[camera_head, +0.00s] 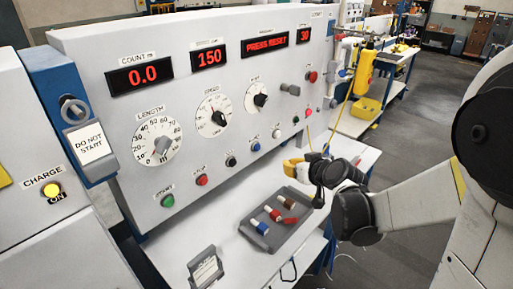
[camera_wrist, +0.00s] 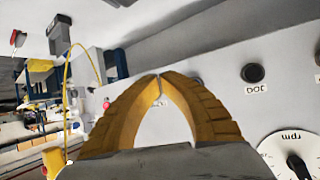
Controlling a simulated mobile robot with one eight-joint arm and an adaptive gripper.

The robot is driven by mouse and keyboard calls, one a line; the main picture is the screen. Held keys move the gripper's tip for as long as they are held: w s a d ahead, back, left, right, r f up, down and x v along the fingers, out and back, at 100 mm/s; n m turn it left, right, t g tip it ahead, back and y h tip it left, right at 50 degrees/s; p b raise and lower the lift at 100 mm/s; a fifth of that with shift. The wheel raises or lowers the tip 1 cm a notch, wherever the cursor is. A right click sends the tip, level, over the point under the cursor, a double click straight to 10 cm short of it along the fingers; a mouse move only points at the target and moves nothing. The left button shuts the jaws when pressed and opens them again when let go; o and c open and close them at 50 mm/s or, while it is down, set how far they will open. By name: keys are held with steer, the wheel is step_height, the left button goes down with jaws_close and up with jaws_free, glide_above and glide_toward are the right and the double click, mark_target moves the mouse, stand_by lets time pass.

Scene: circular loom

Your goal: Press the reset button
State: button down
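The grey-white control panel (camera_head: 130,100) carries a row of buttons along its lower part. A blue button (camera_head: 255,147) sits between a black button (camera_head: 231,161) and a pale one (camera_head: 276,133); their labels are too small to read, so I cannot tell which is reset. My gripper (camera_head: 292,166), with yellow fingers, is in front of the panel, apart from it, above the tray's far end. In the wrist view the panel is upside down, and my gripper's fingertips (camera_wrist: 160,76) meet with nothing between them. The fingers hide part of the button row.
A red display (camera_head: 265,43) reads "PRESS RESET". A grey tray (camera_head: 247,229) with several coloured spools lies on the white shelf below the panel. A small sign (camera_head: 206,270) stands at the shelf's front. A yellow device (camera_head: 363,75) hangs right of the panel.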

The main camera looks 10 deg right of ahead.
mark_target(257, 147)
steer(key=w+a, duration=0.5)
steer(key=w, duration=0.2)
steer(key=shift+a, duration=0.15)
stand_by(0.3)
steer(key=shift+w+a, duration=0.1)
steer(key=shift+w, duration=0.05)
stand_by(1.3)
steer(key=shift+w+a, duration=0.15)
steer(key=shift+w, duration=0.1)
steer(key=shift+w+a, duration=0.3)
steer(key=shift+w, duration=0.1)
stand_by(0.8)
steer(key=shift+s+d, duration=0.1)
steer(key=shift+s+d+b, duration=0.3)
steer(key=shift+s+d, duration=0.15)
steer(key=shift+s, duration=0.2)
